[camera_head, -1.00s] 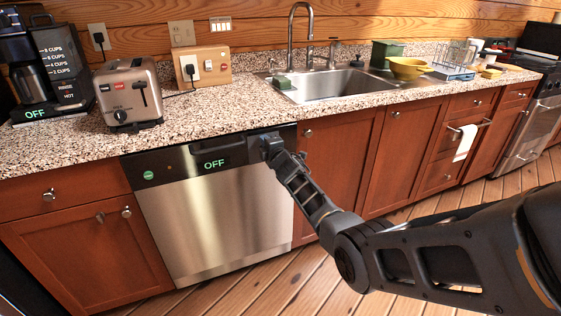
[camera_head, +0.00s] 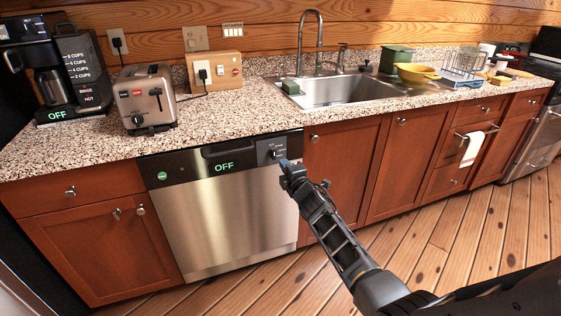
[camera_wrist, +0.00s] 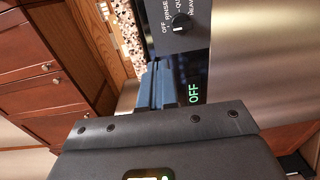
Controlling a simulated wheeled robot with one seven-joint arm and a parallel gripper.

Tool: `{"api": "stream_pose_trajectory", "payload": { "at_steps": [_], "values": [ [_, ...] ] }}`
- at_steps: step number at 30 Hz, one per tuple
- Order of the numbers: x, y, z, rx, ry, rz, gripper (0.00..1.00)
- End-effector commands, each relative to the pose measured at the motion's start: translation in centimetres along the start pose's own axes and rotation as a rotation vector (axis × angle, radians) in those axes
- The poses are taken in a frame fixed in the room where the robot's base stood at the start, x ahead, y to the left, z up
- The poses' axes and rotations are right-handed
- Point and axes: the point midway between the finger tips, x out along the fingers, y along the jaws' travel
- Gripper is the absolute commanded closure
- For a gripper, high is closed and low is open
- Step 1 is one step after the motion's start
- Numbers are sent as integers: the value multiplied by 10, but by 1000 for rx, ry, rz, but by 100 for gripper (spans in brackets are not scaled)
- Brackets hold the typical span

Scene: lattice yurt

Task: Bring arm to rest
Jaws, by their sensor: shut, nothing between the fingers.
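My arm reaches from the lower right in the head view. My gripper (camera_head: 287,170) is shut and empty, in front of the upper right part of the dishwasher (camera_head: 230,215). In the wrist view my gripper (camera_wrist: 155,85) shows its blue-grey fingers together, close to the dishwasher's control panel (camera_wrist: 180,25). The dial (camera_wrist: 181,22) is just above the fingertips in that view, and I cannot tell if they touch anything. The dishwasher's display reads OFF and its door is shut.
The granite counter (camera_head: 215,125) runs above the dishwasher and red-brown cabinets (camera_head: 345,165). It bears a toaster (camera_head: 146,98), a coffee maker (camera_head: 55,75), a sink (camera_head: 345,90) and a yellow bowl (camera_head: 416,75). A towel (camera_head: 472,148) hangs at right. The wooden floor (camera_head: 440,235) is clear.

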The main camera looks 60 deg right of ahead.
Motion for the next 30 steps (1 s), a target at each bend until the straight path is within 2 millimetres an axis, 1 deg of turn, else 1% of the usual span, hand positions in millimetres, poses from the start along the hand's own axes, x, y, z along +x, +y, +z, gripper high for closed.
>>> {"api": "stream_pose_trajectory", "payload": {
  "at_steps": [10,11,14,17,18,20,21,23,24,26,27,29,30],
  "values": [
    [-5,-2,-3,6,4,0,100],
    [-8,-3,-6,13,7,-2,100],
    [-27,-15,-27,66,29,-11,100],
    [-62,-33,-60,167,65,-27,100],
    [-81,-40,-75,215,82,-37,100],
    [-110,-50,-96,292,106,-53,100],
    [-130,-55,-108,341,121,-64,100],
    [-160,-61,-124,413,141,-82,100],
    [-181,-65,-134,461,154,-96,100],
    [-212,-69,-146,531,172,-117,100],
    [-232,-70,-152,576,182,-131,100],
    [-262,-70,-160,642,198,-153,100],
    [-283,-70,-165,687,207,-170,100]
  ]
}}
